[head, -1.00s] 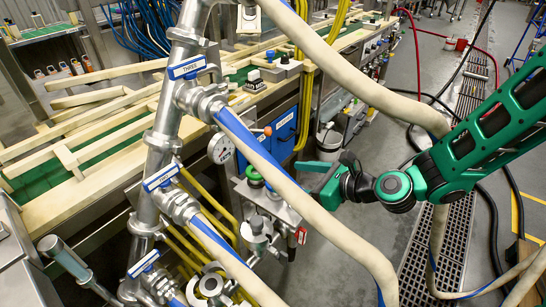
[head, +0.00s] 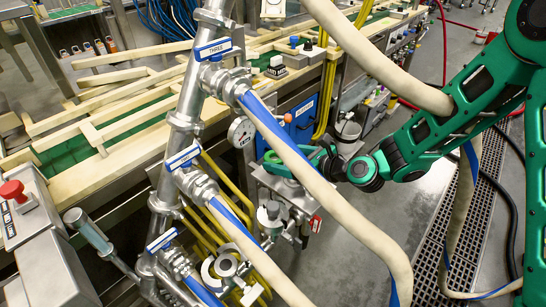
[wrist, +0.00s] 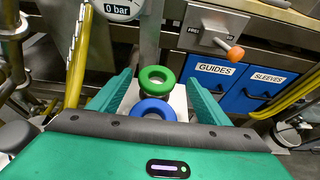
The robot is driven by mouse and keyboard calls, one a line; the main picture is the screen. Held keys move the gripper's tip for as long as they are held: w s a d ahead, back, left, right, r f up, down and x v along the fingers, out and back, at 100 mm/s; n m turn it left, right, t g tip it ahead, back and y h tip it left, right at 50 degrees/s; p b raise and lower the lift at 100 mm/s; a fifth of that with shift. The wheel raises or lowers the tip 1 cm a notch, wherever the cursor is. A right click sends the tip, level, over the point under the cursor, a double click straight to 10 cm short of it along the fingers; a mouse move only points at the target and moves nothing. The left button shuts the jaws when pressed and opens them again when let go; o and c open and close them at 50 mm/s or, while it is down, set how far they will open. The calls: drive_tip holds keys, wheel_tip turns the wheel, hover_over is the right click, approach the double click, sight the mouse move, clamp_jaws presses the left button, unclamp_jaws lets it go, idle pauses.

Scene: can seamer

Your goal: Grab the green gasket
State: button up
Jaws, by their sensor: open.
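The green gasket (wrist: 156,77) is a thick ring with a hole in its middle. It shows in the wrist view between the tips of my open gripper (wrist: 159,80). A finger stands on each side of it, and I see no clear contact. A blue gasket (wrist: 154,110) lies just nearer the camera, close to the green one and partly overlapping it in view. Both are over a pale metal surface (wrist: 178,98).
A pressure gauge (wrist: 118,8) and a lever with an orange knob (wrist: 236,53) are behind the gaskets. Blue bins (wrist: 216,80) marked GUIDES and SLEEVES are at right. In the head view a thick beige hose (head: 325,190) runs in front of my gripper.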

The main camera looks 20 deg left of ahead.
drive_tip(key=shift+w+a+f, duration=0.1)
drive_tip(key=shift+a+f, duration=0.05)
drive_tip(key=shift+a, duration=0.15)
drive_tip(key=shift+c, duration=0.7)
drive_tip(key=c, duration=1)
